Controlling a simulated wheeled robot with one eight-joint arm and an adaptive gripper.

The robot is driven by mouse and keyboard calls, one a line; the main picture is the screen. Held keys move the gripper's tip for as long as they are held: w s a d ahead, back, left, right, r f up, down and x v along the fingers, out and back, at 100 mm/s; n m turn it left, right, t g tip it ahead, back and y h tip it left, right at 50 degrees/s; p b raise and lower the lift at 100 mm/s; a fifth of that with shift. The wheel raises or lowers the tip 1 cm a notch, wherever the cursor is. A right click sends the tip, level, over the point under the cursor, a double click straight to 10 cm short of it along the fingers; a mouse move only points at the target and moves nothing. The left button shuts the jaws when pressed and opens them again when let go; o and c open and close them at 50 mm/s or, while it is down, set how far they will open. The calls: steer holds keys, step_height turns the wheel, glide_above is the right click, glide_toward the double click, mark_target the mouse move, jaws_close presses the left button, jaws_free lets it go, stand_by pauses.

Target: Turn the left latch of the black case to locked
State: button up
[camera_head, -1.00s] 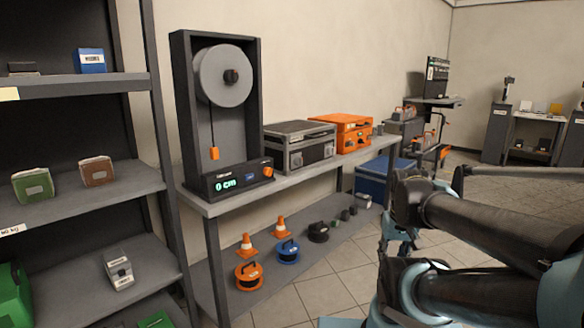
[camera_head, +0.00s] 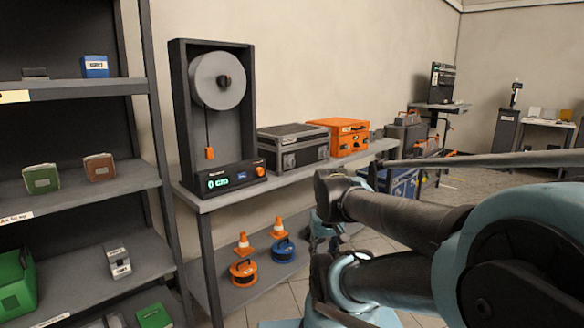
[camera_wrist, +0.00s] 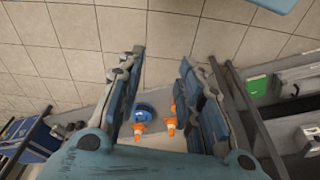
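The black case (camera_head: 293,148) sits closed on the bench in the head view, between the scale-like device and an orange case. Its front has a dark panel and latch-like fittings, too small to tell how the left latch is turned. My gripper (camera_wrist: 161,62) is open in the wrist view, with nothing between its two blue-grey fingers. It points down over the floor and low shelf, and the black case is not clear in that view. In the head view my arm is to the right of the case and lower, apart from it.
The bench (camera_head: 230,194) also holds the device with a reel (camera_head: 217,80) and the orange case (camera_head: 338,136). Cones and cable reels, one blue (camera_head: 284,250), stand on the shelf below. A dark shelving unit (camera_head: 70,88) stands at left. The wall behind the cases is bare.

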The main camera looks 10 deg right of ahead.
mark_target(292, 163)
steer(key=shift+o, duration=2.8)
steer(key=shift+s+a+r, duration=0.1)
steer(key=shift+s+r, duration=0.15)
steer(key=shift+s, duration=0.05)
steer(key=w+a+r+n+t+y, duration=0.1)
steer(key=w+a+r+y, duration=0.15)
steer(key=w, duration=0.55)
steer(key=w+a+r+n+t+y, duration=0.1)
steer(key=w+r+y, duration=0.2)
steer(key=w, duration=0.6)
steer(key=w+a+r+n+t+y, duration=0.1)
steer(key=w+r+n+t+y, duration=0.15)
steer(key=w, duration=0.55)
steer(key=w+d+r+n+t+y, duration=0.15)
steer(key=w+d+t+y, duration=0.4)
steer(key=w+d, duration=1.2)
steer(key=w+a+t+h, duration=0.1)
steer(key=w+a, duration=1.2)
steer(key=w, duration=0.1)
steer(key=shift+r+h, duration=0.15)
steer(key=shift+h, duration=0.2)
steer(key=shift+w, duration=0.1)
